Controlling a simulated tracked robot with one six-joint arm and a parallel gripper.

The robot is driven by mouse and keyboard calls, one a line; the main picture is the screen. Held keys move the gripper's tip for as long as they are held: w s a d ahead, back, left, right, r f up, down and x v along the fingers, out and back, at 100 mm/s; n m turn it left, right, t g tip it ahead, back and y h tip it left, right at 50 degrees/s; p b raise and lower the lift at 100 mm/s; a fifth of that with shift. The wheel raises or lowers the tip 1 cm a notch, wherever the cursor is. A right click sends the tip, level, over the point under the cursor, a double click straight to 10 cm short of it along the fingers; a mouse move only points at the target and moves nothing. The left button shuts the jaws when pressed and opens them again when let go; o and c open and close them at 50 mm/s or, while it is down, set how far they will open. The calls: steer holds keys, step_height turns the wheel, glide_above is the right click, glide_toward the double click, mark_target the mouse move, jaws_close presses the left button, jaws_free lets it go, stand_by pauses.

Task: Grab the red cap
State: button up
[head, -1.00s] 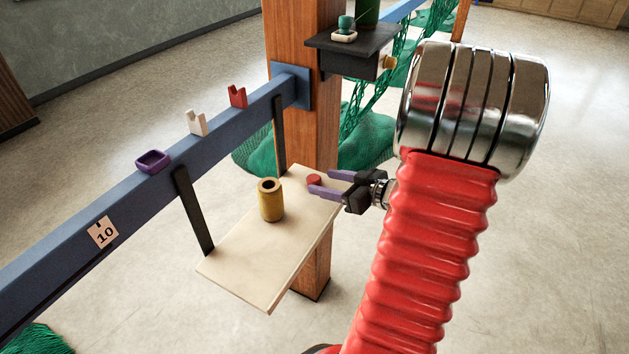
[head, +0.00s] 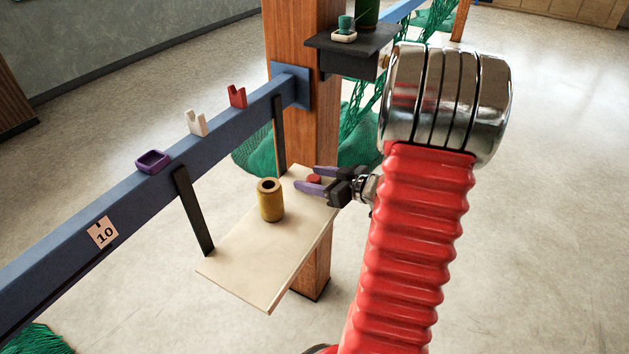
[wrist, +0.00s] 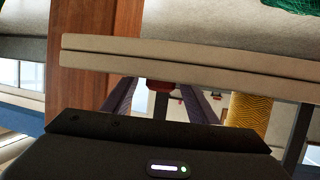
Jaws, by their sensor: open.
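The red cap (head: 314,179) sits near the far right end of the pale hanging shelf (head: 262,262). My gripper (head: 309,178) is open, with its two purple fingers reaching in from the right on either side of the cap. In the wrist view the cap (wrist: 161,86) shows small and dark red between the fingers (wrist: 160,98), which appear apart. I cannot tell whether either finger touches the cap.
A yellow cylinder with a hole in its top (head: 270,200) stands on the shelf left of the gripper. A wooden post (head: 303,60) rises behind the shelf. A blue beam (head: 120,200) holds a purple tray (head: 152,161), a white clip (head: 197,122) and a red clip (head: 237,96).

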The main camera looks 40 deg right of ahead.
mark_target(313, 177)
steer(key=shift+c, duration=0.3)
steer(key=c, duration=1)
steer(key=shift+c, duration=0.2)
steer(key=shift+r, duration=5.05)
